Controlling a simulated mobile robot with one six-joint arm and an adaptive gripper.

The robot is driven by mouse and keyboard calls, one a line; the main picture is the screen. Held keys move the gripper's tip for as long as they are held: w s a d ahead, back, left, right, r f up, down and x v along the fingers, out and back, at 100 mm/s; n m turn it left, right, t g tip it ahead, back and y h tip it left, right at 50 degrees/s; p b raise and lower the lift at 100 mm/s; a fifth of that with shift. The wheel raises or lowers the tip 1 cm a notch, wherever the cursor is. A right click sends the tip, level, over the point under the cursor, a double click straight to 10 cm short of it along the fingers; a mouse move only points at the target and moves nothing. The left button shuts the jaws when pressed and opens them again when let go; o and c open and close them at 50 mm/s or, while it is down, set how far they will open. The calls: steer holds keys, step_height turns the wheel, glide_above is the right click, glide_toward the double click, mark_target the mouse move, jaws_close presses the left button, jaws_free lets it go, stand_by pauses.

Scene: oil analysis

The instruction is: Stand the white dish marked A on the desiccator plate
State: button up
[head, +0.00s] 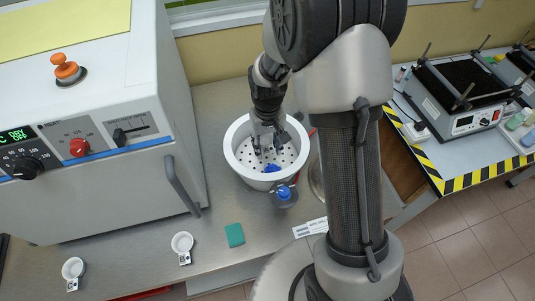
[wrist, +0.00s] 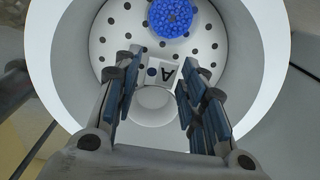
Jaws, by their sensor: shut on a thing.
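My gripper (head: 266,150) reaches down inside the white round desiccator bowl (head: 231,158). In the wrist view my gripper (wrist: 160,62) is shut on a small white dish (wrist: 153,107), one finger on each side. The dish's tag (wrist: 166,73) carries a letter A and a dark blue dot and points toward the plate's middle. The white perforated desiccator plate (wrist: 108,28) lies beneath; it also shows in the head view (head: 289,157). I cannot tell whether the dish touches the plate. In the head view my fingers hide the dish.
A blue-capped bottle (head: 285,196) stands before the bowl. Two other white dishes (head: 182,242) (head: 73,268) with tags and a green block (head: 235,235) are on the bench. An oven (head: 90,130) stands at left.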

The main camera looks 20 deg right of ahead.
mark_target(268, 148)
steer(key=shift+f+b, duration=0.5)
steer(key=shift+f, duration=1.5)
steer(key=shift+f, duration=0.25)
steer(key=o, duration=1.1)
steer(key=shift+r, duration=0.1)
steer(key=shift+c, duration=0.2)
steer(key=shift+r, duration=0.1)
